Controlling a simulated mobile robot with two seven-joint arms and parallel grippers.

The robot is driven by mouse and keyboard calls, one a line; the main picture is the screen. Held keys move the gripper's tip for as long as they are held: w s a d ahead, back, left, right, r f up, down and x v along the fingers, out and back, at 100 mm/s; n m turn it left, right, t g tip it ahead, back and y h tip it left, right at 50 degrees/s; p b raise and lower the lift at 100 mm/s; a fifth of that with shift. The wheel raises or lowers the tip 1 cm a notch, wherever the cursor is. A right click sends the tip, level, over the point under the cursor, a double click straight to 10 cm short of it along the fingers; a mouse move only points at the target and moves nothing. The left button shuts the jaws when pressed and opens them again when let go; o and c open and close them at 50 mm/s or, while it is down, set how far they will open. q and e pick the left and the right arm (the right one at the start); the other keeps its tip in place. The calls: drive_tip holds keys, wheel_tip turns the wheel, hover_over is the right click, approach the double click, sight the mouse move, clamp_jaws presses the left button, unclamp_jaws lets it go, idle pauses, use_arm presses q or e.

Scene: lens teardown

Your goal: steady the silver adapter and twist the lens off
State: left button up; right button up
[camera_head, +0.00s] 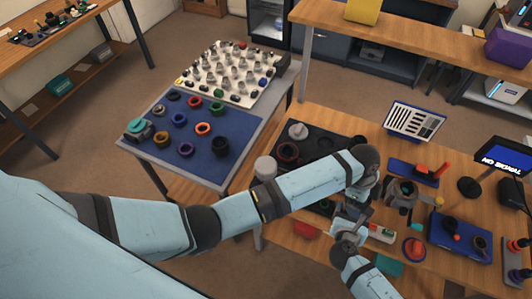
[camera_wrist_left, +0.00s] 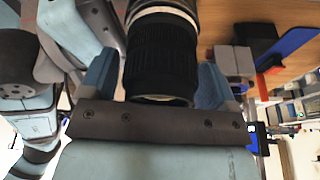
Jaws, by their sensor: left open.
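The lens (camera_wrist_left: 160,55), a black ribbed barrel, lies between the fingers of my left gripper (camera_wrist_left: 160,85) in the left wrist view. A pale silver ring (camera_wrist_left: 163,13), apparently the adapter, shows at its far end, partly cut off by the frame edge. The fingers stand on both sides of the barrel and my left gripper is open. In the head view my left wrist (camera_head: 368,160) hangs above the bench, and my right arm (camera_head: 365,280) comes in from the bottom. Their grippers are close together; the lens and the right fingers are too small and covered to make out there.
The wooden bench (camera_head: 330,117) is crowded: a black tray (camera_head: 330,137), a grey fixture (camera_head: 402,192), a blue tray (camera_head: 458,238) and a red round part (camera_head: 413,247) lie near my arms. A table with a blue mat (camera_head: 235,152) holding several coloured rings stands left.

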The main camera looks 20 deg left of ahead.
use_arm(q)
drive_tip(key=m, duration=0.1)
drive_tip(key=m+g, duration=0.1)
drive_tip(key=m, duration=0.1)
drive_tip(key=shift+s+d, duration=0.2)
drive_tip(key=shift+s, duration=0.1)
use_arm(e)
drive_tip(key=shift+w+a+r, duration=0.25)
drive_tip(key=shift+w+a, duration=0.05)
drive_tip(key=shift+a, duration=0.05)
drive_tip(key=shift+s+d+f, duration=0.1)
drive_tip(key=shift+d+f, duration=0.05)
drive_tip(key=shift+d, duration=0.15)
use_arm(q)
drive_tip(key=v, duration=1.2)
drive_tip(key=s+a+f+n+t+h, duration=0.2)
drive_tip(key=s+a+f+n+t, duration=0.15)
drive_tip(key=f+n, duration=0.25)
drive_tip(key=s+a+f+n+t+h, duration=0.1)
drive_tip(key=s+a+f+n+t, duration=0.25)
drive_tip(key=f+n, duration=0.2)
drive_tip(key=s+a+f+n+t+y, duration=0.1)
drive_tip(key=s+a+n, duration=0.3)
drive_tip(key=a, duration=0.4)
drive_tip(key=s+a+f+n+t+y, duration=0.1)
drive_tip(key=s+a+f+n+t, duration=0.1)
drive_tip(key=s+a+n+t, duration=0.2)
drive_tip(key=s+a, duration=0.3)
drive_tip(key=a, duration=0.1)
drive_tip(key=shift+f+y, duration=0.3)
